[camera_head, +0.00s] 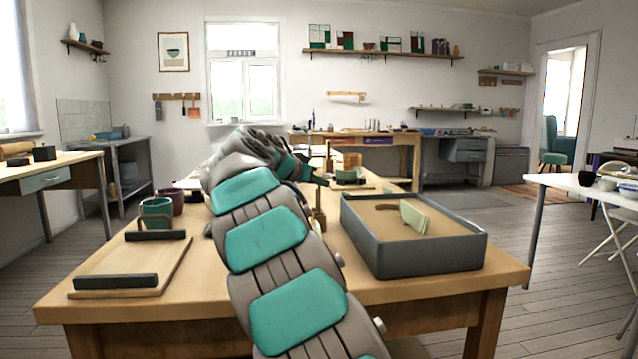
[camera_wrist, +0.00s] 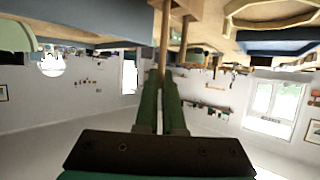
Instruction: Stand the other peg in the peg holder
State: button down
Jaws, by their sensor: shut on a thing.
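My gripper (camera_head: 322,181) is over the workbench, partly hidden by my arm in the head view. In the wrist view its two green fingers (camera_wrist: 160,103) are closed around the end of a thin wooden peg (camera_wrist: 164,42). A second thin wooden peg (camera_wrist: 183,42) stands right beside it, apart from the fingers. Both run to a pale wooden block (camera_wrist: 176,7), which looks like the peg holder, at the top edge of the wrist view. I cannot tell whether the held peg is in a hole. In the head view a small wooden upright (camera_head: 318,207) shows below my gripper.
A grey sand-coloured-bottomed tray (camera_head: 425,258) holds a pale green piece on the bench's right. A wooden board (camera_head: 118,266) with dark bars lies at left, near a green mug (camera_head: 156,212) and a purple mug (camera_head: 171,201). The bench's front right (camera_head: 420,290) is clear.

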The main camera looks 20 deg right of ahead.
aim_at(319, 193)
jog(key=shift+f+b, duration=1.65)
jog(key=shift+b, duration=0.05)
dwell(1.6)
jog(key=shift+c, duration=2.4)
grip_release()
jog(key=shift+r, duration=0.15)
jog(key=shift+r+p, duration=1.9)
jog(key=shift+r, duration=1)
